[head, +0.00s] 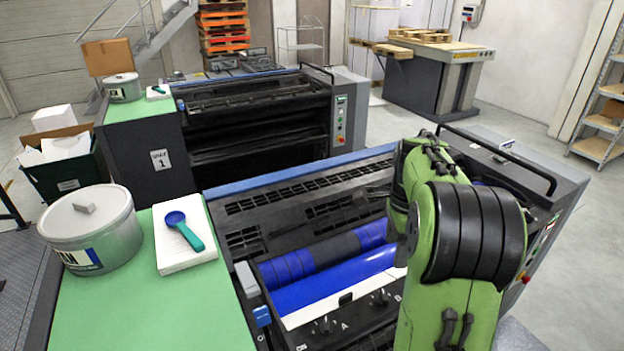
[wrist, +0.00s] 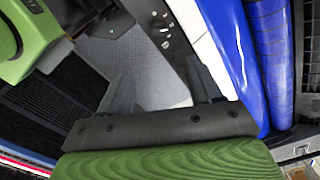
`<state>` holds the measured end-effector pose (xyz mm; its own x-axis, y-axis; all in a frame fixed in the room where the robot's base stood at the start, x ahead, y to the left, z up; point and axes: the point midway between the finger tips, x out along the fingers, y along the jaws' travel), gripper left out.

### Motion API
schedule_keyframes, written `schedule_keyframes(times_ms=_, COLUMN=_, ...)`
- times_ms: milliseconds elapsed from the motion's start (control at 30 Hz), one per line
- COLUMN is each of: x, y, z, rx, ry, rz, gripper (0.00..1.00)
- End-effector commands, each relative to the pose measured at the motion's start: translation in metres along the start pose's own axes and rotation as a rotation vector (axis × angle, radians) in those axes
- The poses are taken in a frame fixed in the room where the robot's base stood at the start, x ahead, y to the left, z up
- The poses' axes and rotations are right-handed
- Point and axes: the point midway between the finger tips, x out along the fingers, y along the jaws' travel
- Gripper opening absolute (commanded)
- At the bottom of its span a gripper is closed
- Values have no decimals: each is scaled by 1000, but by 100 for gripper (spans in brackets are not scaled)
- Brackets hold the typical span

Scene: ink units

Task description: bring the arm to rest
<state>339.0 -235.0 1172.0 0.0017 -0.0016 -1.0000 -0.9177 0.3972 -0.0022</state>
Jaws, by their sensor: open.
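My green arm (head: 465,240) is folded up over the right part of the nearer press unit (head: 300,195) in the head view. My gripper (wrist: 160,85) shows in the wrist view with its two dark fingers spread apart and nothing between them. It points down past the blue ink roller (wrist: 228,45), which lies to its right. The blue roller (head: 335,278) lies in the open ink unit, left of my arm.
A green-topped counter (head: 130,310) at the left bears a grey ink can (head: 92,235) and a blue-and-teal spatula (head: 185,232) on a white pad (head: 172,258). A black rail (head: 500,155) rises behind my arm. A second press unit (head: 255,120) stands farther back.

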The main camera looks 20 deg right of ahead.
Motion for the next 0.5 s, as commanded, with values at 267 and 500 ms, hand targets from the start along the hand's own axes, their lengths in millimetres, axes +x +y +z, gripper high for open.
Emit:
schedule_keyframes(times_ms=267, x=-31, y=27, z=44, rx=-296, ry=30, rz=-75, gripper=64)
schedule_keyframes(times_ms=500, x=-68, y=145, z=131, rx=-1213, ry=154, rz=-293, gripper=64)
